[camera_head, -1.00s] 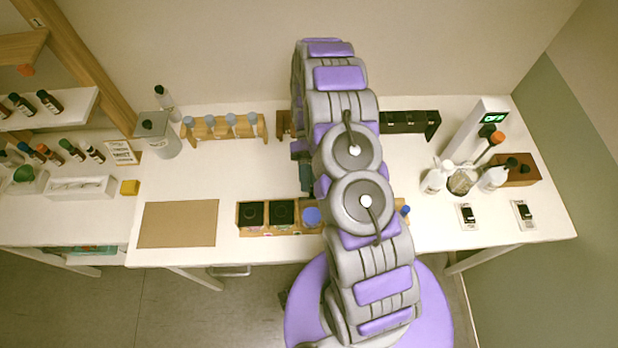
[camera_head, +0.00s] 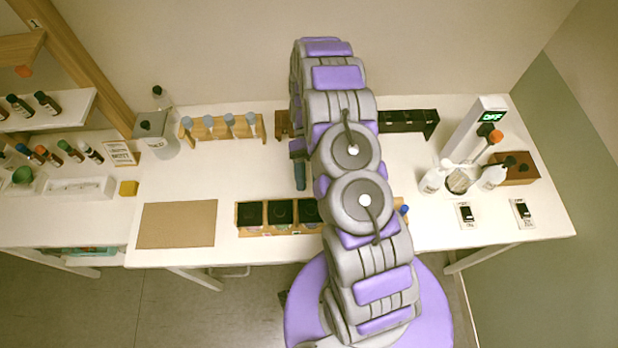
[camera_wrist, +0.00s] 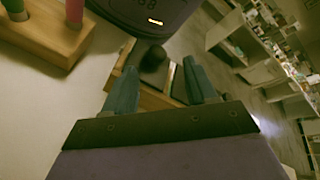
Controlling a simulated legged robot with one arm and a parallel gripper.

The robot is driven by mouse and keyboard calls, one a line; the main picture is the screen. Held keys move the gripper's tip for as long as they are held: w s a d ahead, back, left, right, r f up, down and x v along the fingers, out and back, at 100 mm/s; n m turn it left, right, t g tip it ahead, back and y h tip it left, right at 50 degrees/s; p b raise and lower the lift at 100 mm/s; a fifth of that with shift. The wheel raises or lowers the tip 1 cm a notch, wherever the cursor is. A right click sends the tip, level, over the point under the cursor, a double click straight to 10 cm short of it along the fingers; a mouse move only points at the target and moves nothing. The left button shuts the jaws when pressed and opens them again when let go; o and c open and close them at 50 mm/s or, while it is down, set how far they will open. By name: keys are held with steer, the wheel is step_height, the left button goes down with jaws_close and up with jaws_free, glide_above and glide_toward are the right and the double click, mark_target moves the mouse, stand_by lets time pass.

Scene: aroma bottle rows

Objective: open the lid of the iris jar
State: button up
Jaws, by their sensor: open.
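A wooden row of jar compartments (camera_head: 265,231) stands at the table's front edge, partly hidden by my arm. Three dark square tops show in it: left (camera_head: 250,213), middle (camera_head: 280,212) and right (camera_head: 307,210). A blue knob (camera_head: 404,210) shows past my arm's right side. I cannot read the labels, so I cannot tell which jar is iris. My gripper (camera_wrist: 159,65) is open, its teal fingers apart. A dark round thing (camera_wrist: 152,58) shows between and beyond the fingertips, by a wooden edge; contact is unclear. In the head view, a teal finger (camera_head: 300,176) shows behind the row.
A brown mat (camera_head: 177,225) lies left of the row. A wooden rack with blue-topped tubes (camera_head: 222,127) and a black rack (camera_head: 410,122) stand at the back. Bottles, a beaker (camera_head: 459,181) and a display post (camera_head: 476,128) stand at right.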

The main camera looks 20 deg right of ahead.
steer(key=s+r, duration=0.2)
steer(key=s, duration=0.6)
steer(key=s+r, duration=0.2)
steer(key=s, duration=0.6)
steer(key=shift+a+r, duration=0.3)
steer(key=shift+a, duration=0.1)
